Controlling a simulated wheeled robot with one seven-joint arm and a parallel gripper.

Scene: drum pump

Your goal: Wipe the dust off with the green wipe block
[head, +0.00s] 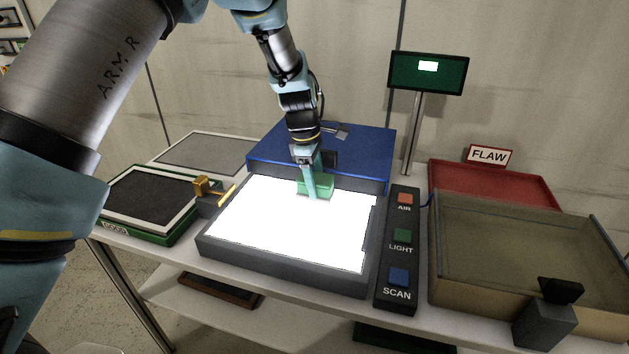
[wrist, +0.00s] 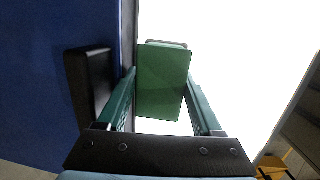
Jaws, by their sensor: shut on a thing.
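The green wipe block (head: 317,184) is held in my gripper (head: 312,180) at the far edge of the bright white panel (head: 290,230). In the wrist view the green wipe block (wrist: 164,82) sits between the two teal fingers of my gripper (wrist: 158,100), which is shut on it. The block is over the white panel, close to its border with the blue box; I cannot tell if it touches the surface. The panel glows plain white, and no dust can be made out on it.
A blue box (head: 262,149) with a black knob stands behind the panel. A button strip (head: 402,262) marked AIR, LIGHT and SCAN and a glass-walled case (head: 520,235) are to the right. A brass-coloured fitting (head: 203,187) and a dark-topped green tray (head: 150,197) are to the left.

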